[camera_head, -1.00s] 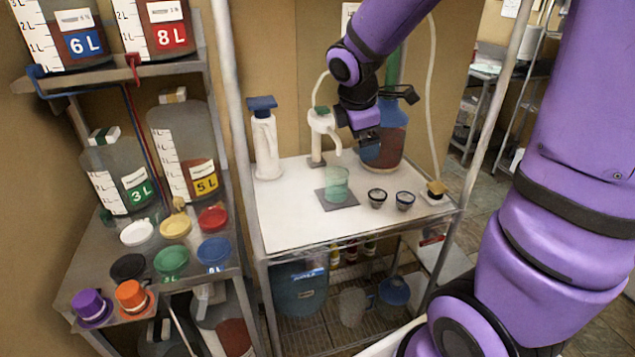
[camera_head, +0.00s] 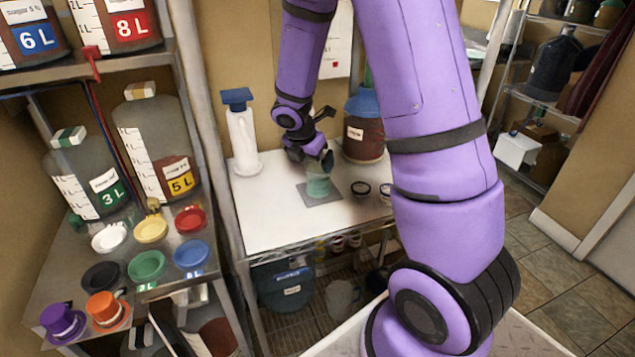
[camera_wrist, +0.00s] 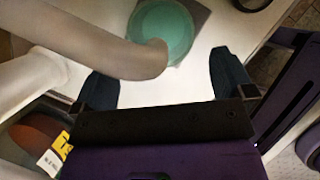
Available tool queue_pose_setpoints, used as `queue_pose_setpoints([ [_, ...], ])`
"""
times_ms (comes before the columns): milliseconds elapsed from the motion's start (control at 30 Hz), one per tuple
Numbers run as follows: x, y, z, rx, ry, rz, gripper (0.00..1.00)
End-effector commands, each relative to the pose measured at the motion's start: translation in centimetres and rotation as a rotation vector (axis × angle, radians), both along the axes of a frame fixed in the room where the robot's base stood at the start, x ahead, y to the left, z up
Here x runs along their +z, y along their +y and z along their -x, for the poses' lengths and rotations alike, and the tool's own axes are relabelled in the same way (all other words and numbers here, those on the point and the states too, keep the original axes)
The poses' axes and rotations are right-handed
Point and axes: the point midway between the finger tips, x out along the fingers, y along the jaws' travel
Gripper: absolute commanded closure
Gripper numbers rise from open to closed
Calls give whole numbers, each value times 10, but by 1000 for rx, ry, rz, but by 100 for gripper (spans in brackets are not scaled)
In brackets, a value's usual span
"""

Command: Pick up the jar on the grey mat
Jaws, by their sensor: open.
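The jar (camera_head: 318,187) is a translucent green cup standing upright on the grey mat (camera_head: 323,201) on the white table. In the wrist view the jar (camera_wrist: 160,28) shows as a green disc at the top, with a corner of the grey mat (camera_wrist: 200,14) beside it. My gripper (camera_head: 322,162) is just above the jar in the head view, partly overlapping it. In the wrist view my gripper (camera_wrist: 162,72) is open and empty, its two dark fingers apart and pointing towards the jar. A pale curved spout (camera_wrist: 115,52) crosses in front of the jar and hides its lower left part.
Two small dark-rimmed cups (camera_head: 361,188) (camera_head: 386,190) stand right of the mat. A white bottle with a blue top (camera_head: 242,135) stands at the left back, a large reddish-brown bottle (camera_head: 363,135) at the back. Shelves with bottles and coloured lids (camera_head: 147,265) are at left.

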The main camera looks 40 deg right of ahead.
Motion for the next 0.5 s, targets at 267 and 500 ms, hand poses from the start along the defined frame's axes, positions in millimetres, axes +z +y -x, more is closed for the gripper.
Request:
queue_pose_setpoints([
  [267, -23, -3, 0, 3, 4, 1, 0],
  [500, -49, -11, -2, 0, 1, 0, 0],
])
